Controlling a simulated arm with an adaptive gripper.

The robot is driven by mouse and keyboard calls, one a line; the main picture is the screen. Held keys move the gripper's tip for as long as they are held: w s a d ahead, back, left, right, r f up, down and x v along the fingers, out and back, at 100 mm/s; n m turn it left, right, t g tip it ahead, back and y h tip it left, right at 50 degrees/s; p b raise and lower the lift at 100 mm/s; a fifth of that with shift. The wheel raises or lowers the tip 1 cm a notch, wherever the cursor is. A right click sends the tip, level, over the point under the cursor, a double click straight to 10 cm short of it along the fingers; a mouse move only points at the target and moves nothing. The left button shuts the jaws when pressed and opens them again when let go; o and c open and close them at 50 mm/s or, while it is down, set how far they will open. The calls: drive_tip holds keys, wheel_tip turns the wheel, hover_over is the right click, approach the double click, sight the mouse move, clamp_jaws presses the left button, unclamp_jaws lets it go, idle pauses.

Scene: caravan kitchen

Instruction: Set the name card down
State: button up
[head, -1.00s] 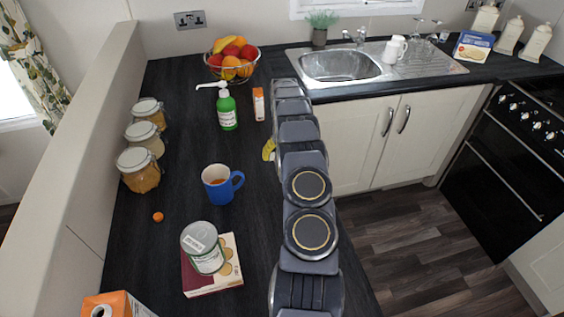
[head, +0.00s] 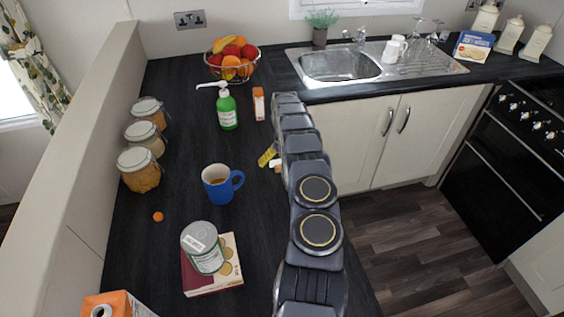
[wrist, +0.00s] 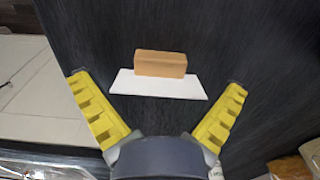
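The name card is a white card (wrist: 155,85) with a tan wooden-looking block (wrist: 160,64) against it. It rests on the dark counter in the wrist view. My gripper (wrist: 157,82) is open, its two yellow fingers spread wide on either side of the card, with clear gaps and no contact visible. In the head view, a yellow finger (head: 267,155) shows left of my arm, with a small part of the tan block (head: 277,163) beside it. My arm hides most of the gripper and card there.
On the counter (head: 170,235) are a blue mug (head: 219,187), a green pump bottle (head: 227,112), a small orange carton (head: 258,104), a fruit bowl (head: 232,70), jars (head: 139,172) and a can (head: 203,250) on a box. The counter's edge drops off at the right.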

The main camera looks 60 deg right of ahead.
wheel_tip(320, 180, up, 12)
drive_tip(key=shift+r, duration=0.2)
drive_tip(key=w+a+r+n, duration=0.1)
drive_tip(key=a+r, duration=0.4)
drive_tip(key=a, duration=0.4)
drive_tip(key=w+a+r+n, duration=0.1)
drive_tip(key=a+r+n, duration=0.1)
drive_tip(key=a+r, duration=0.55)
drive_tip(key=w+a+r+n, duration=0.1)
drive_tip(key=a+r, duration=0.2)
drive_tip(key=a, duration=0.8)
drive_tip(key=s+a+r+n+g, duration=0.1)
drive_tip(key=s+a+r+n, duration=0.2)
drive_tip(key=s+a, duration=1)
drive_tip(key=s+a+f+n, duration=0.1)
drive_tip(key=s+a+n, duration=0.1)
drive_tip(key=s+a, duration=0.5)
drive_tip(key=shift+s+a+g, duration=0.15)
drive_tip(key=shift+s+g, duration=0.15)
drive_tip(key=shift+s, duration=0.85)
